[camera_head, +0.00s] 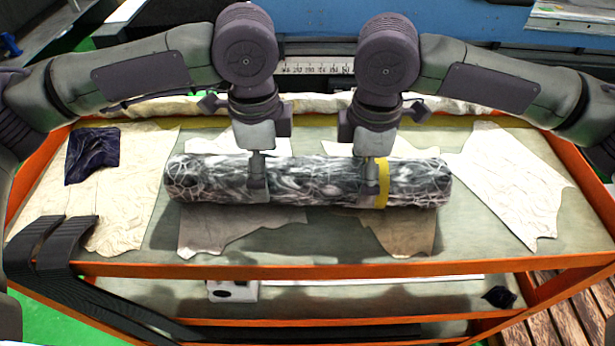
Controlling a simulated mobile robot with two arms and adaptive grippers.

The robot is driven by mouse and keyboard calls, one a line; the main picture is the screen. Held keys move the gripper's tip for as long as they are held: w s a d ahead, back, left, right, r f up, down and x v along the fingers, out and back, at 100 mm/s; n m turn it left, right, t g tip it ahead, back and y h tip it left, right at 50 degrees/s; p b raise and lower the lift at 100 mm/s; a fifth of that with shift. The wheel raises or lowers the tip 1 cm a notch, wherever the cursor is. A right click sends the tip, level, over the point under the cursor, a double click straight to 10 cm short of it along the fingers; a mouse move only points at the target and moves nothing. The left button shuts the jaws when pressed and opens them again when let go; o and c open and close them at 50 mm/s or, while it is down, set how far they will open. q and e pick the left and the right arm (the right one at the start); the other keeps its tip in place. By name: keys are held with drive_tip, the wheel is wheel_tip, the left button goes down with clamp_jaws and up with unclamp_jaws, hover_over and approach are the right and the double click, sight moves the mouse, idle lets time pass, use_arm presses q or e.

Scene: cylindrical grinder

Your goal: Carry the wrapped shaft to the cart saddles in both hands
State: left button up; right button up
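The wrapped shaft (315,180) is a long cylinder in mottled black and white wrap with a yellow band (383,183) right of its middle. It lies level, left to right, over the grey top of the orange-framed cart (340,246). My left gripper (257,185) is on the shaft left of its middle, one finger against the near side. My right gripper (371,183) is on it the same way, beside the yellow band. Both look shut on it; their far fingers are hidden. The saddles cannot be made out under the shaft, and I cannot tell whether it touches anything below.
Pale cloths (514,185) lie on the cart top, with a dark crumpled cloth (92,155) at the left. Black straps (55,240) hang over the front left edge. Blue machinery (470,22) stands behind the cart.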

use_arm(q)
drive_tip(key=shift+f, duration=1.5)
use_arm(e)
drive_tip(key=shift+f, duration=1.45)
use_arm(q)
drive_tip(key=c, duration=1.6)
use_arm(e)
drive_tip(key=c, duration=1.6)
use_arm(q)
drive_tip(key=shift+w+r, duration=0.25)
drive_tip(key=shift+r, duration=0.05)
drive_tip(key=shift+c, duration=0.2)
use_arm(e)
drive_tip(key=shift+w+r, duration=0.25)
drive_tip(key=shift+c, duration=0.2)
